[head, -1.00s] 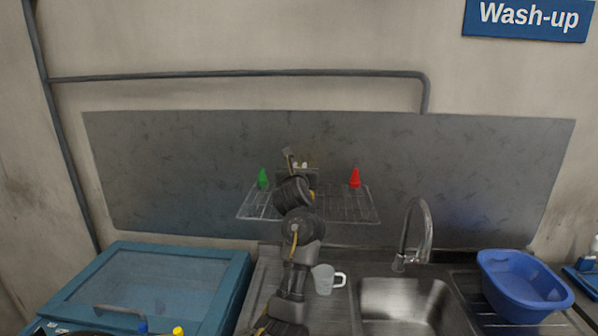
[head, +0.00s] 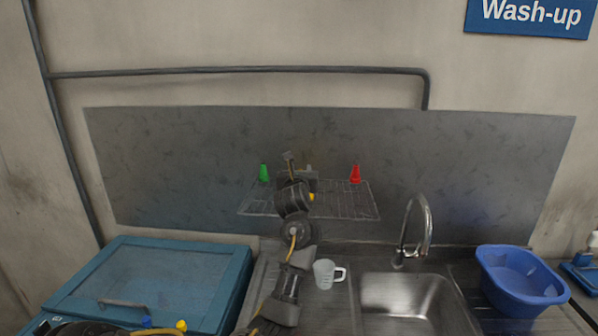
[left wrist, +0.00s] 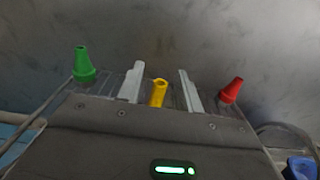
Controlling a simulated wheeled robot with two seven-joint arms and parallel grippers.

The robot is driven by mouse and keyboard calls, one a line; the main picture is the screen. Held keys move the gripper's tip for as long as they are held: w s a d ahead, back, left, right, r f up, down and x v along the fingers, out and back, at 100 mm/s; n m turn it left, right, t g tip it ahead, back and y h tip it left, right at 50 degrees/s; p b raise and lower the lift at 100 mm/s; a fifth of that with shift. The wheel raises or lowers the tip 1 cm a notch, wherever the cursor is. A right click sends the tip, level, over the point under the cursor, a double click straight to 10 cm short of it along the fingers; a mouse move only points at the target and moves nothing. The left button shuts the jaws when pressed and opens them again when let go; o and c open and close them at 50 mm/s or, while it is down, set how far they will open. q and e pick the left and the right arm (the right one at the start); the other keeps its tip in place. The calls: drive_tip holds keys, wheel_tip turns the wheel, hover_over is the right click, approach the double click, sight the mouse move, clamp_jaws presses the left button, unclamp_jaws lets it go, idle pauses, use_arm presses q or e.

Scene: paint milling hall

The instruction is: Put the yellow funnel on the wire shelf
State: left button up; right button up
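The yellow funnel (left wrist: 158,93) stands upright on the wire shelf (head: 347,203), between the green and red funnels. My left gripper (left wrist: 161,84) is open around it, with one finger on each side and a visible gap to both. In the head view only a small bit of the yellow funnel (head: 312,197) shows, mostly hidden behind my left arm. My left gripper (head: 309,178) is over the shelf there, partly hidden by its own wrist. My right gripper is not in view.
A green funnel (head: 264,173) stands at the shelf's left and a red funnel (head: 355,174) at its right. Below are a clear measuring jug (head: 324,274), a tap (head: 426,225), a sink (head: 405,300) and a blue basin (head: 520,285). A blue lidded cabinet (head: 150,280) is at left.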

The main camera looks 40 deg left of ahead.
use_arm(q)
drive_tip(key=shift+r, duration=0.1)
drive_tip(key=shift+r+p, duration=0.2)
drive_tip(key=shift+p, duration=0.15)
drive_tip(key=v, duration=0.1)
drive_tip(key=b+v, duration=0.1)
drive_tip(key=shift+s+d+f+b, duration=0.15)
drive_tip(key=shift+s+f+b, duration=0.15)
drive_tip(key=v, duration=0.9)
drive_tip(key=shift+d+r, duration=0.15)
drive_tip(key=shift+r, duration=0.05)
drive_tip(key=shift+s, duration=0.15)
